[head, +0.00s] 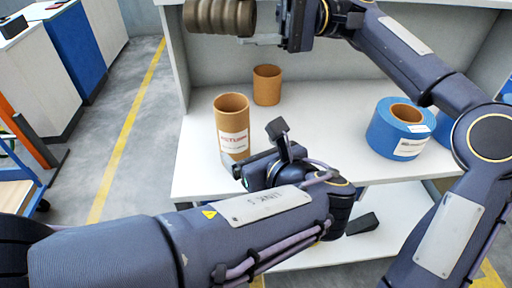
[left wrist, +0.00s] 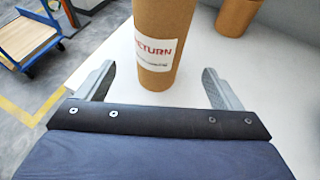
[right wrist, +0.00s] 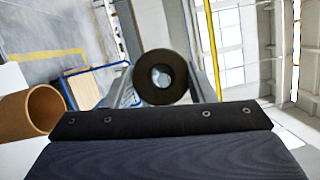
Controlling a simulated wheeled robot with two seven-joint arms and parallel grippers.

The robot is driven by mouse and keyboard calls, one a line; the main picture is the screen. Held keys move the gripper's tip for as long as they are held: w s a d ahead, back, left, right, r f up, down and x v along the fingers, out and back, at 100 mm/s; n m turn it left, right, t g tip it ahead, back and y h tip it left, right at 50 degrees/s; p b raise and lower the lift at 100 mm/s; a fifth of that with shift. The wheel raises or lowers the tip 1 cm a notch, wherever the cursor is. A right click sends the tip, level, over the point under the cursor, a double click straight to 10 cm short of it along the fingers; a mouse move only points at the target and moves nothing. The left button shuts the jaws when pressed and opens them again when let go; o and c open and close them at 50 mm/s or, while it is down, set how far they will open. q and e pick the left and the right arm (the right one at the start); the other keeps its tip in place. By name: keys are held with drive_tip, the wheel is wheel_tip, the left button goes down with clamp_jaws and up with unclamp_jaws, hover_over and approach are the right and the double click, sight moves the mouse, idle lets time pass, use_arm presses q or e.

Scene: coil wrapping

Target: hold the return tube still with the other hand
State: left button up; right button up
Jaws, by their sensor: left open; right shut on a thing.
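The return tube (head: 231,112), a brown cardboard cylinder with a white label, stands upright near the shelf's front left edge. In the left wrist view the tube (left wrist: 160,25) stands between the fingertips, with a gap on each side. My left gripper (head: 258,152) is open and empty there, low on the tube. My right gripper (head: 268,40) is shut on a brown ribbed coil (head: 218,17), held high above the shelf. In the right wrist view the coil (right wrist: 150,85) shows end-on as a dark ring between the fingers.
A shorter, empty-looking cardboard tube (head: 267,88) stands behind the return tube. A blue roll with a cardboard core (head: 385,138) lies on the white shelf (head: 330,125) at the right. The shelf's middle is clear. A trolley (left wrist: 28,35) stands on the floor at the left.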

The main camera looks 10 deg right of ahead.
sight(234, 137)
use_arm(q)
drive_tip(key=x, duration=1)
drive_tip(key=shift+w+a+f, duration=0.1)
drive_tip(key=shift+a, duration=0.05)
drive_tip(key=shift+c, duration=0.3)
drive_tip(key=c, duration=1)
drive_tip(key=shift+c, duration=0.2)
use_arm(e)
wheel_tip(234, 137, down, 13)
idle(0.4)
drive_tip(key=o, duration=1.1)
drive_tip(key=shift+o, duration=0.2)
drive_tip(key=shift+f, duration=0.1)
drive_tip(key=shift+f, duration=0.15)
use_arm(q)
drive_tip(key=shift+o, duration=0.5)
use_arm(e)
drive_tip(key=r+v, duration=0.1)
drive_tip(key=v, duration=1.1)
drive_tip(key=shift+f, duration=0.15)
